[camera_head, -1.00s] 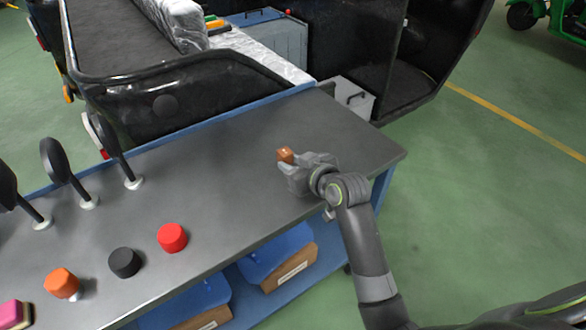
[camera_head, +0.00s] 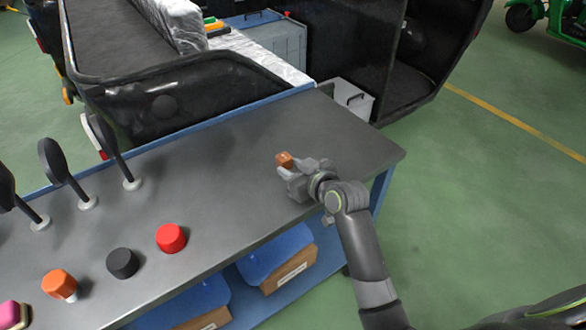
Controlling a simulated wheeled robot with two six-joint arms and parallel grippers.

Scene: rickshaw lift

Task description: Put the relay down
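The relay is a small orange-brown block (camera_head: 285,160) at the fingertips of my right gripper (camera_head: 289,169). The gripper appears shut on it, over the right part of the grey workbench top (camera_head: 225,185). The relay is very low over the bench top; I cannot tell whether its underside touches. The fingers hide part of it. My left gripper is not in view.
A red cap (camera_head: 171,238), a black cap (camera_head: 122,263), an orange knob (camera_head: 59,284) and a pink block (camera_head: 12,313) stand at the bench's front left. Mirrors (camera_head: 62,165) stand behind them. The bench around the relay is clear. A black vehicle body (camera_head: 190,95) lies behind.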

